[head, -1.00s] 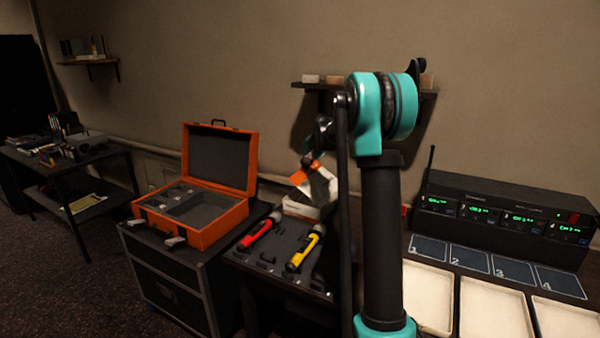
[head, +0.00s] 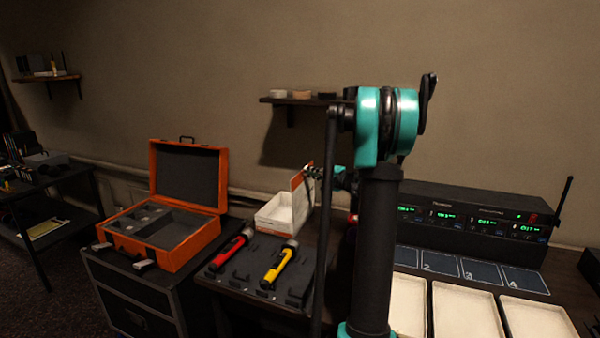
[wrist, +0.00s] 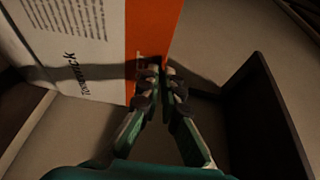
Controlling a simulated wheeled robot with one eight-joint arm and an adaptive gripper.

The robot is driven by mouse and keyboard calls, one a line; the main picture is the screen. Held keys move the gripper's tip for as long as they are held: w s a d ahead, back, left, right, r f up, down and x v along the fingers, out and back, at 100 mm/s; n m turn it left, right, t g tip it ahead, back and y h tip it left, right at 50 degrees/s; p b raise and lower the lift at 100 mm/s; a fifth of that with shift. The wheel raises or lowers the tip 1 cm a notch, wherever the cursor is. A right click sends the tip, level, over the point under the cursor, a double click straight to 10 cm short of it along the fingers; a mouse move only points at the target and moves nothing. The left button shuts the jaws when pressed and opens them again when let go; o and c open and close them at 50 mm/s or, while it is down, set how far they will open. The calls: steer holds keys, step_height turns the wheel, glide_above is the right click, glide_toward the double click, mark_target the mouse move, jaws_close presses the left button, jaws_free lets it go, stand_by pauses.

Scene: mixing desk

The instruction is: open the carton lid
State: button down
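The white carton (head: 278,215) stands at the back of the dark tool table, and I can see into its open top. Its white-and-orange lid (head: 301,192) stands raised, roughly upright, at the carton's right side. In the wrist view the lid (wrist: 85,45) fills the upper left, with printed text and an orange edge band. My gripper (wrist: 161,76) has its fingertips close together at that orange edge, apparently pinching it. In the head view my gripper (head: 313,172) is small, at the lid's upper right, partly behind my arm.
An open orange case (head: 165,235) stands on a cabinet at left. Red (head: 232,250) and yellow (head: 280,263) handheld tools lie in front of the carton. A receiver rack (head: 470,215) and white trays (head: 460,310) are at right. A wall shelf (head: 290,101) hangs above.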

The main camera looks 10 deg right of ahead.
steer(key=shift+t+y, duration=0.3)
steer(key=shift+y, duration=0.1)
steer(key=shift+s+d+f, duration=0.3)
steer(key=shift+s+d, duration=0.3)
steer(key=shift+d, duration=0.2)
steer(key=shift+s+d+f, duration=0.25)
steer(key=shift+s+d, duration=0.35)
steer(key=shift+d, duration=0.2)
steer(key=c, duration=1.7)
jaws_free()
steer(key=shift+w, duration=0.1)
